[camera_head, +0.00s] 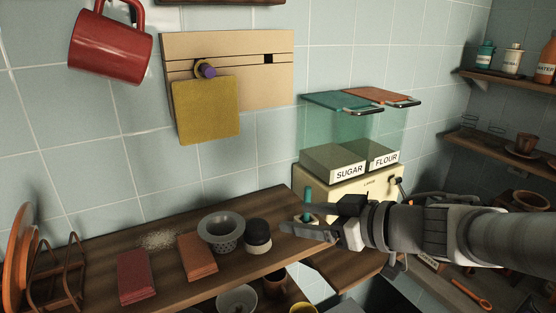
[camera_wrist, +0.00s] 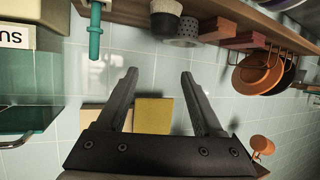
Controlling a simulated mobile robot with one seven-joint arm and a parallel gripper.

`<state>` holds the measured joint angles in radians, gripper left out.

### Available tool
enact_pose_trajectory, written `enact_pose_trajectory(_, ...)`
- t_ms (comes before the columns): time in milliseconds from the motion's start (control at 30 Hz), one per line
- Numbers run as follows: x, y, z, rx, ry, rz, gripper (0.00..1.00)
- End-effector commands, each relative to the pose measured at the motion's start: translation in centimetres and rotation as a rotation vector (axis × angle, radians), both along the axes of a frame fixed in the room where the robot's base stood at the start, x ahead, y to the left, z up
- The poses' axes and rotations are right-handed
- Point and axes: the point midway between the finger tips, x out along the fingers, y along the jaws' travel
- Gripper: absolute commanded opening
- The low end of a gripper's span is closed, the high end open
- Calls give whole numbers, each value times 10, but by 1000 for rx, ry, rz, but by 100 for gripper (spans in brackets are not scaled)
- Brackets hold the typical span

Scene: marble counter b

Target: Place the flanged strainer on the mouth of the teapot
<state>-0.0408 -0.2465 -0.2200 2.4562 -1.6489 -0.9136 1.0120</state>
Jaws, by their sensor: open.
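The flanged strainer (camera_head: 221,234), a grey speckled cup with a wide rim, stands upright on the wooden shelf, left of a black-and-cream pot (camera_head: 258,238). In the wrist view the strainer (camera_wrist: 187,29) appears upside down at the top. My gripper (camera_head: 290,229) is to the right of the strainer and the pot, near the shelf's right end. In the wrist view my gripper (camera_wrist: 160,73) has its fingers wide apart with nothing between them. I cannot make out a teapot with certainty in either view.
Two stacks of reddish blocks (camera_head: 137,277) (camera_head: 197,257) and a plate rack (camera_head: 58,270) are left on the wooden shelf (camera_head: 190,295). A teal upright object (camera_head: 308,196) is close behind my gripper. Sugar and flour bins (camera_head: 333,161) stand behind.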

Motion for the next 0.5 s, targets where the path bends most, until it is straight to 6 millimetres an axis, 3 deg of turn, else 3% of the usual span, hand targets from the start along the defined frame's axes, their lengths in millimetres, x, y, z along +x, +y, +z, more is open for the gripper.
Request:
enact_pose_trajectory(167,-3,13,-11,9,32,49,68)
enact_pose_trajectory(500,36,66,-40,9,31,48,68)
